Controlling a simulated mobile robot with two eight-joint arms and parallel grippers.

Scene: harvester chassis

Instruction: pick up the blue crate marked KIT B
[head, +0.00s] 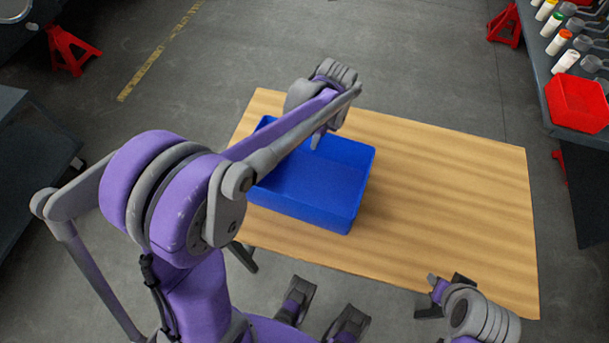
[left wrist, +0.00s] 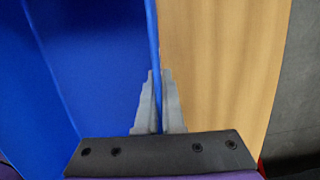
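The blue crate (head: 310,185) is an open, empty-looking box on the left part of the wooden table (head: 450,190). No KIT B marking shows on the sides I can see. My left gripper (head: 317,140) points down at the crate's far rim. In the left wrist view, the fingers of my left gripper (left wrist: 158,95) are close together on both sides of the crate's thin wall (left wrist: 154,40), shut on it. My right gripper (head: 436,292) is at the table's near right edge, away from the crate; its finger gap does not show clearly.
The right part of the table is bare. A shelf with bottles (head: 566,62) and a red bin (head: 577,103) stands at the right. Red stands (head: 72,50) are on the grey floor. A dark bench (head: 30,170) is at the left.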

